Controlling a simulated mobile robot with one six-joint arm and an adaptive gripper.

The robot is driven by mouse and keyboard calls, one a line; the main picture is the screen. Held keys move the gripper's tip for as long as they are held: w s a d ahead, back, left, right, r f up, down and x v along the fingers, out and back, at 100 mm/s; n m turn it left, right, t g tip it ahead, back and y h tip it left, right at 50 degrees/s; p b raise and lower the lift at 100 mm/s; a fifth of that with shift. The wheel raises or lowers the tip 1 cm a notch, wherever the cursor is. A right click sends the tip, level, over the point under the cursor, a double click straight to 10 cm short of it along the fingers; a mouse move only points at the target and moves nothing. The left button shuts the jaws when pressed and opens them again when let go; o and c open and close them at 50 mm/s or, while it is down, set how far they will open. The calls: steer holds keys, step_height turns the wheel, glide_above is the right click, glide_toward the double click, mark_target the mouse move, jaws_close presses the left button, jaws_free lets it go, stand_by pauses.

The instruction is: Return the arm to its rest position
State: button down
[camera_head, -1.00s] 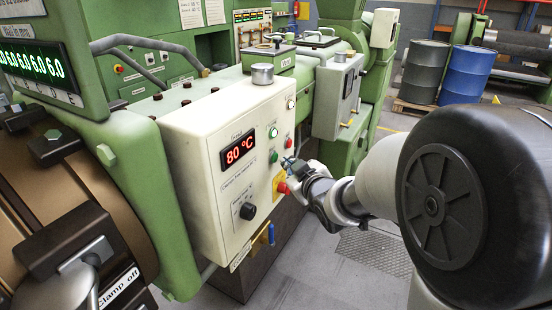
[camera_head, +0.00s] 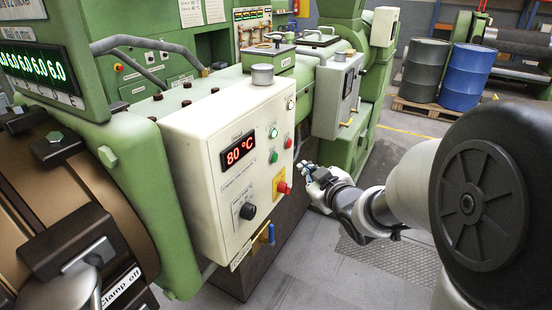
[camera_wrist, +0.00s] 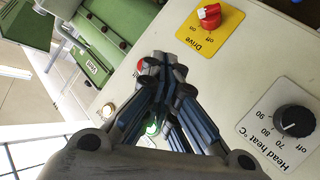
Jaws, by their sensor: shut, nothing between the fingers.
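My gripper (camera_head: 305,167) is shut and empty in the head view, in the air just right of the white control box (camera_head: 210,190) and apart from it. In the wrist view its fingertips (camera_wrist: 160,65) meet in front of the box's face. The red drive switch (camera_head: 284,188) sits on a yellow plate left of and below the gripper; it also shows in the wrist view (camera_wrist: 209,15). The black head heat knob (camera_head: 248,211) is lower left on the box. The display (camera_head: 238,149) reads 80 °C. My arm reaches in from the right.
The green extruder (camera_head: 182,242) fills the left and middle, with a clamp marked "Clamp off" (camera_head: 120,287) at lower left. A second box (camera_head: 338,95) stands behind. A grey drum (camera_head: 425,72) and blue drum (camera_head: 467,75) stand on a pallet. The floor (camera_head: 310,275) below the gripper is clear.

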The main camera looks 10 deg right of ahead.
steer(key=shift+r, duration=0.1)
steer(key=s+d+r+m+g+h, duration=0.25)
steer(key=s+m+g+h, duration=0.2)
steer(key=s, duration=0.95)
steer(key=s+a+f+m+g+y, duration=0.1)
steer(key=s+a+g, duration=0.1)
steer(key=s, duration=0.8)
steer(key=s+a+f+m+g, duration=0.1)
steer(key=s+f+m+g, duration=0.1)
steer(key=s, duration=0.8)
steer(key=shift+s+a+f+g+y, duration=0.2)
steer(key=shift+s+a+g+y, duration=0.15)
steer(key=shift+g, duration=0.3)
steer(key=shift+w, duration=0.1)
steer(key=shift+a, duration=0.15)
